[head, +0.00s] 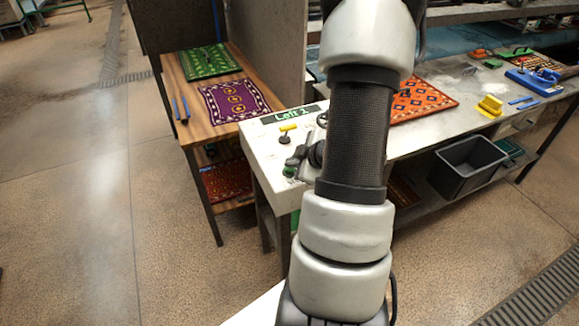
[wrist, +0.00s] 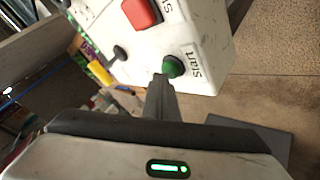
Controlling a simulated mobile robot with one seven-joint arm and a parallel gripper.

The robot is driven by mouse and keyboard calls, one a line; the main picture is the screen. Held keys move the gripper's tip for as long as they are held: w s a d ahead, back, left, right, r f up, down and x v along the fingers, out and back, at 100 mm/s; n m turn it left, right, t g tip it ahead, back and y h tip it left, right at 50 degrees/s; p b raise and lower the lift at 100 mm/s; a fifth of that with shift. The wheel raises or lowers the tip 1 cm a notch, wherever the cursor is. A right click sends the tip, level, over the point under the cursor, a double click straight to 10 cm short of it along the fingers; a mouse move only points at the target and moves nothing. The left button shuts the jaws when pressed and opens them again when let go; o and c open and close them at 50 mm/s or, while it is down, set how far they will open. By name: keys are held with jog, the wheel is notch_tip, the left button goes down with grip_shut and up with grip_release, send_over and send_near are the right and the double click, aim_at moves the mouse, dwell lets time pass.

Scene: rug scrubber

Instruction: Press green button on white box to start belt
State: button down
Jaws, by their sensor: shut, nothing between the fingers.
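The white box (head: 262,152) stands at the near end of the bench in the head view, with a green sign on its top. A red button (wrist: 142,13) is on the same face. My gripper (wrist: 161,78) is shut and empty, its tips right at the green button's edge. I cannot tell whether they touch it. My arm hides part of the box in the head view.
A wooden table (head: 176,100) at left bears a green rug (head: 206,61) and a purple rug (head: 235,99). An orange rug (head: 425,98) lies on the bench behind my arm. A dark bin (head: 468,165) is on the lower shelf. Open floor lies left.

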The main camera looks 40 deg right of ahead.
aim_at(292, 170)
jog(key=shift+r+p, duration=0.45)
jog(key=shift+r, duration=0.25)
jog(key=shift+r, duration=0.1)
notch_tip(292, 170, up, 5)
jog(key=p, duration=0.4)
dwell(0.6)
